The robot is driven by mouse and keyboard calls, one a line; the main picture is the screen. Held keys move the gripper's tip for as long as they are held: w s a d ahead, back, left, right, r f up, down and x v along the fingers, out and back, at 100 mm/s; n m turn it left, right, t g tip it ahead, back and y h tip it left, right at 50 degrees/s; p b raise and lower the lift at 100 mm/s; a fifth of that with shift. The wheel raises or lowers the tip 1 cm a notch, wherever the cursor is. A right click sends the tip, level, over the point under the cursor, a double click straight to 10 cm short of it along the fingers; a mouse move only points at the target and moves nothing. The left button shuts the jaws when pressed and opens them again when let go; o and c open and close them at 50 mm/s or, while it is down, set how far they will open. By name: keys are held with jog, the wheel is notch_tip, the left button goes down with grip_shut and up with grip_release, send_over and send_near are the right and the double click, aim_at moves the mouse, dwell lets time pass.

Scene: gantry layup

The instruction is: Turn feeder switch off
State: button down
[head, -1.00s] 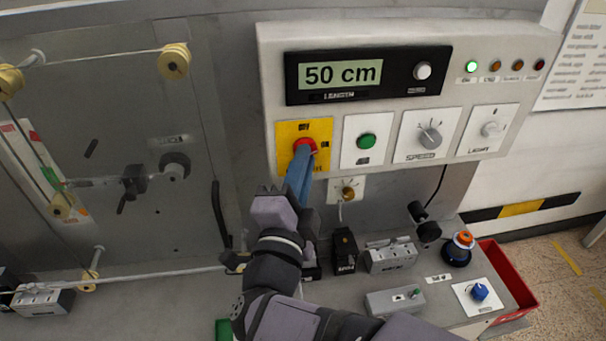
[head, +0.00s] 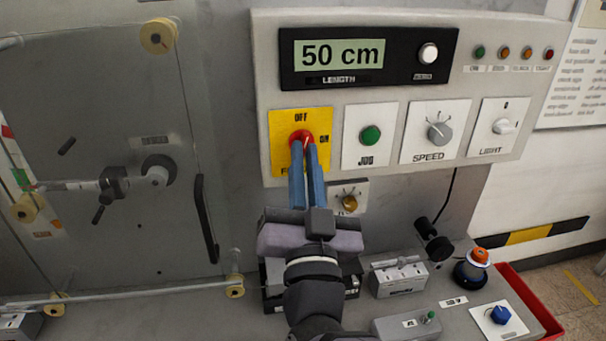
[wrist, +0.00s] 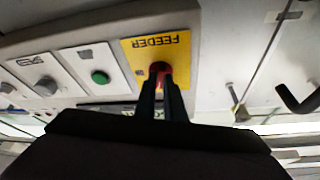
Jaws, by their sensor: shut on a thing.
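The feeder switch is a red knob (head: 301,136) on a yellow plate (head: 281,152), with OFF printed above it and ON to its right. My gripper (head: 304,148) reaches it from below, its two blue fingers shut on the knob. A small pale mark shows on the knob, but its exact pointing is hard to read. In the wrist view the red knob (wrist: 160,69) sits between the dark fingertips, under the upside-down word FEEDER. The fingers hide part of the plate's lower half.
The panel also holds a green JOG button (head: 370,135), a SPEED dial (head: 439,134) and a LIGHT switch (head: 503,127). The green lamp (head: 480,52) looks unlit. A brass knob (head: 349,203) is close right of my fingers. A black handle (head: 205,220) is at the left.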

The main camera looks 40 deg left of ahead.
jog(key=shift+w+d+f+n+g+y+b, duration=0.1)
jog(key=shift+n+g+y+b, duration=0.4)
jog(key=shift+n, duration=0.75)
jog(key=shift+w+d+f+n+g+y+b, duration=0.1)
jog(key=shift+n+g+y+b, duration=0.4)
jog(key=shift+n, duration=0.75)
jog(key=shift+a+n, duration=0.1)
jog(key=shift+n, duration=0.2)
jog(key=c, duration=1.8)
grip_release()
jog(key=shift+r, duration=0.1)
jog(key=shift+c, duration=0.2)
jog(key=shift+s, duration=0.15)
jog(key=b+v, duration=0.2)
jog(key=v, duration=0.5)
jog(key=shift+b, duration=0.4)
